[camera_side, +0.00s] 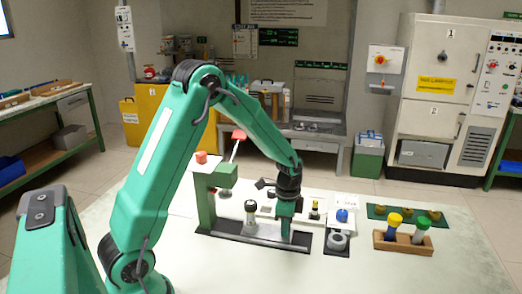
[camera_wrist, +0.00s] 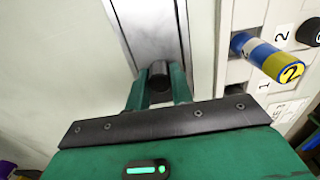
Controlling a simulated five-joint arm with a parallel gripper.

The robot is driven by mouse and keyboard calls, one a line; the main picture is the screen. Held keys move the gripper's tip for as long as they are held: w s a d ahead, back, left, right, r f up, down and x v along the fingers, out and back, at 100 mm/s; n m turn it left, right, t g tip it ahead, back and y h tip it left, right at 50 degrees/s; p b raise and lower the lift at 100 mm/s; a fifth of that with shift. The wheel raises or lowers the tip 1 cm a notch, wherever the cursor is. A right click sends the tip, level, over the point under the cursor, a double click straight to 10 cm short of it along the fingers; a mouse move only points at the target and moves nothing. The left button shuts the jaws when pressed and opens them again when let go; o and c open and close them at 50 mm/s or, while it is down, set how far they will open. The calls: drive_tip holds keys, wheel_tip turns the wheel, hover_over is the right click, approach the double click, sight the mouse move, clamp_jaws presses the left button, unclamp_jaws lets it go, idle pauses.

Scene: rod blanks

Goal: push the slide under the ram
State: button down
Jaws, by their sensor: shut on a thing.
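The green press (camera_side: 205,205) stands at the left end of a dark base with a rail (camera_side: 225,236). Its ram (camera_side: 225,193) hangs raised above the rail's left part. A black-topped piece (camera_side: 250,207) stands on the rail to the right of the ram. My gripper (camera_side: 287,240) points down at the rail's right part. In the wrist view, my gripper (camera_wrist: 158,85) is shut on a dark round post (camera_wrist: 159,68) over the silver rail (camera_wrist: 148,25). The post looks like the slide's handle; the slide's body is mostly hidden by my gripper.
The press lever (camera_side: 236,145) has a red grip and rises behind. Right of the rail are a grey round fixture (camera_side: 338,241) and a wooden rack (camera_side: 403,242) with two coloured rods. A blue, white and yellow rod (camera_wrist: 267,56) lies right of the rail.

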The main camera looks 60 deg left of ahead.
sight(272, 232)
drive_tip(key=shift+s+a, duration=1.4)
drive_tip(key=shift+a, duration=0.1)
drive_tip(key=c, duration=1.2)
unclamp_jaws()
drive_tip(key=shift+c, duration=0.2)
drive_tip(key=shift+r, duration=0.15)
wheel_tip(272, 232, up, 8)
drive_tip(key=shift+f, duration=0.2)
